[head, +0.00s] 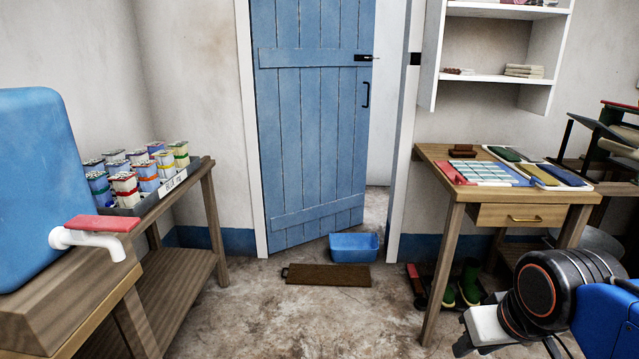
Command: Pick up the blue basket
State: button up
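The blue basket (354,252) is a small open-topped rectangular tub. Part of my arm shows at the lower right edge of the head view, well to the right of the basket and nearer the camera.
A wooden bench (190,275) with a tray of tins (128,211) stands left.

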aim_at(345, 248)
jog(key=i, duration=0.9)
jog(key=i+z, duration=0.1)
jog(key=i, duration=0.8)
jog(key=i+j, duration=0.15)
jog(key=i, duration=0.75)
jog(key=i+j+z, duration=0.1)
jog(key=i, duration=0.8)
